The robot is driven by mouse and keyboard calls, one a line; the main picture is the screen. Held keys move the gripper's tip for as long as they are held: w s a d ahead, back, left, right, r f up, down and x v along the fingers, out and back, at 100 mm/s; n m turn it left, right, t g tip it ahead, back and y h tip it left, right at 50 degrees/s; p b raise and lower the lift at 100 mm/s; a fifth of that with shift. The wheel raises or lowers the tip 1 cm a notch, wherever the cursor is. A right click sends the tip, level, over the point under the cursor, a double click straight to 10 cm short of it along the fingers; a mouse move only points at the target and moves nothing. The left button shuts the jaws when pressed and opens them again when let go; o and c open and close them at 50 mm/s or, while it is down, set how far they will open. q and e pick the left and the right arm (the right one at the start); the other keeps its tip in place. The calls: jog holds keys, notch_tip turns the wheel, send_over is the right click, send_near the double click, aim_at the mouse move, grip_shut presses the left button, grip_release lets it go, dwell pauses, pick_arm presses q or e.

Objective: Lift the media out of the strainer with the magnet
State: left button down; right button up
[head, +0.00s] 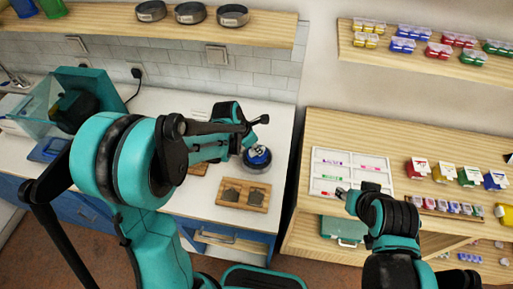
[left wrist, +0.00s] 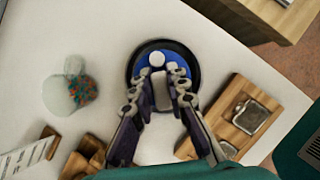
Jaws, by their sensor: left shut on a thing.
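A round black dish with a blue inside (left wrist: 137,66) stands on the white counter; it also shows in the head view (head: 257,166). I cannot tell strainer from bowl. My left gripper (left wrist: 160,80) is over this dish, its fingers on either side of a white piece with a round knob (left wrist: 157,58), which I take for the magnet. The gripper is shut on it. Whether media cling to its lower end is hidden. A pale translucent container with red and teal bits (left wrist: 83,90) lies left of the dish. My right gripper (head: 342,191) is by a white tray; its jaws are too small to read.
A wooden board with metal pieces (head: 228,204) lies near the counter's front edge, beside the dish. A white tray with coloured strips (head: 350,158) and several coloured boxes (head: 418,168) are on the right bench. A gap separates bench and counter.

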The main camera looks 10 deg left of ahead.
pick_arm(q)
jog(key=shift+r+p, duration=3.2)
jog(key=shift+r, duration=1.25)
